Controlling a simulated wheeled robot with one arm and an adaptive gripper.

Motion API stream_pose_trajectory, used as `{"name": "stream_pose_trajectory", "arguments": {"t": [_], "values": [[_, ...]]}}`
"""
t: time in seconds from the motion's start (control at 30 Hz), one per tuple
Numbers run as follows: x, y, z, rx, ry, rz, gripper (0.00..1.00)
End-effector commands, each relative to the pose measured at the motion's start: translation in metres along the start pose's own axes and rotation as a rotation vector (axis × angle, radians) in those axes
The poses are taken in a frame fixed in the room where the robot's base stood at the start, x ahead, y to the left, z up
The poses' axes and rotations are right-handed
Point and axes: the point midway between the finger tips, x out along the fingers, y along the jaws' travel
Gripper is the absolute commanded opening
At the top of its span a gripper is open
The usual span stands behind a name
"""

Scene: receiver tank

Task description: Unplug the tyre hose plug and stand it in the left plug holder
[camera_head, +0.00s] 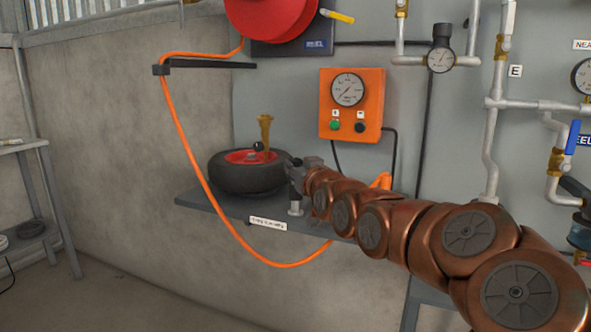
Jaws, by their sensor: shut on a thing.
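My gripper (292,176) is at the right side of the black tyre (228,178), just above the shelf. It is small in view and partly covered by my own arm. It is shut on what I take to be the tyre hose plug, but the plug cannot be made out. The orange hose (196,165) hangs from a bracket, loops below the shelf and rises behind my arm, where a piece of it shows (383,180). A short silver post (295,208) stands at the shelf's front edge below my gripper; I cannot tell whether it is a plug holder.
The tyre has a red hub (246,156) with an upright brass piece (265,133). The shelf (215,204) has a white label (268,223). An orange gauge box (352,105) is on the wall behind. Pipes (490,150) run at the right.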

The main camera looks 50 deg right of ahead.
Motion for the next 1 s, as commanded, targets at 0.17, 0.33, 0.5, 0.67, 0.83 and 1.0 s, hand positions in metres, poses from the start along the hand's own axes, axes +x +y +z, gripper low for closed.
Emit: {"name": "stream_pose_trajectory", "arguments": {"t": [0.17,0.33,0.5,0.67,0.83,1.0], "values": [[-0.0001,0.0001,-0.0005,0.000,0.000,0.000,0.00],[-0.0001,0.0002,0.0005,0.000,0.000,0.000,0.00],[-0.0001,0.0001,0.0035,0.000,0.000,0.000,0.00],[-0.0001,0.0002,0.0061,0.000,0.001,0.000,0.00],[-0.0002,0.0003,0.0082,0.000,0.000,0.000,0.00],[-0.0002,0.0004,0.0077,0.000,0.000,0.000,0.00]]}}
